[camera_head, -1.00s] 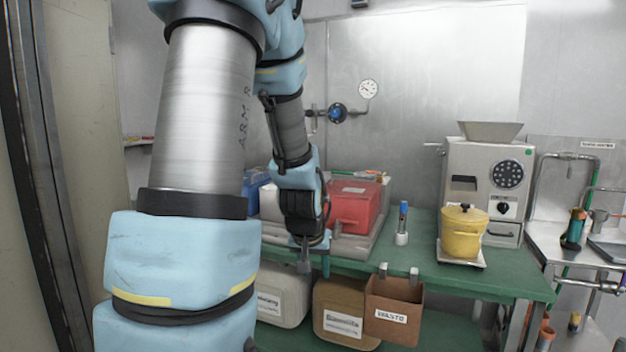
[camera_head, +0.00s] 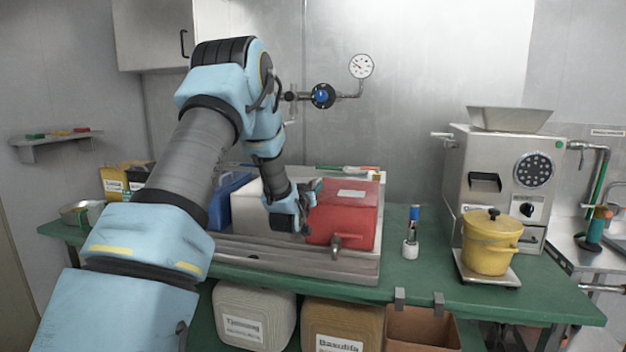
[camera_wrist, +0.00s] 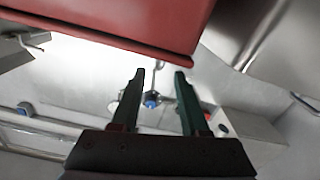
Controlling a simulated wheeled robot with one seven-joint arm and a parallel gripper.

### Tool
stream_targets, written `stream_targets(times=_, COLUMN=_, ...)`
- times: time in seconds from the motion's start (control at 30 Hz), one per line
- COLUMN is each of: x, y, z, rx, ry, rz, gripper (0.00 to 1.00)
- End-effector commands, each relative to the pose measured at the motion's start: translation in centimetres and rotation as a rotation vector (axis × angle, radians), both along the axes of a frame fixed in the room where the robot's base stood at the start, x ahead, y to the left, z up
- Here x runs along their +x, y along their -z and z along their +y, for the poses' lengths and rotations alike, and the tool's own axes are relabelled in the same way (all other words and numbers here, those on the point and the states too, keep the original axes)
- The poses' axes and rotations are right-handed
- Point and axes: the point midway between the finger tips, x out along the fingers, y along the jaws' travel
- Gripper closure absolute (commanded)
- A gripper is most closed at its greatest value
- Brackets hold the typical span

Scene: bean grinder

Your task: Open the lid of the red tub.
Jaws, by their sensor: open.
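The red tub (camera_head: 343,222) stands in a grey tray on the green bench, with a tap low on its front and a pale label on top. Its top looks closed in the head view. My gripper (camera_head: 312,186) is at the tub's left side near its top edge, partly hidden by my wrist. In the wrist view my gripper (camera_wrist: 159,74) shows two dark fingers spread apart with nothing between them. The red tub (camera_wrist: 125,22) fills the top of that view, close to the fingertips. I cannot tell whether they touch it.
A white tub (camera_head: 252,206) and a blue tub (camera_head: 228,200) stand left of the red one. A marker in a white holder (camera_head: 410,248), a yellow pot (camera_head: 488,246) and a grinder (camera_head: 500,180) are to the right. The wall pipe carries a blue valve (camera_head: 322,95).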

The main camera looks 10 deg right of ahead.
Motion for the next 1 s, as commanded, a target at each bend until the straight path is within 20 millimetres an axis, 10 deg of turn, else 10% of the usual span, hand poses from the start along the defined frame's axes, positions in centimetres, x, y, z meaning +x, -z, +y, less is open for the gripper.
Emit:
stream_targets(times=0.4, x=5.8, y=-0.1, z=-3.2, rx=0.001, ry=-0.001, rz=0.001, gripper=0.55)
stream_targets(times=0.83, x=6.7, y=0.0, z=-3.6, rx=0.001, ry=-0.001, rz=0.002, gripper=0.55)
stream_targets(times=1.0, x=6.6, y=0.0, z=-3.6, rx=0.001, ry=-0.001, rz=0.002, gripper=0.73)
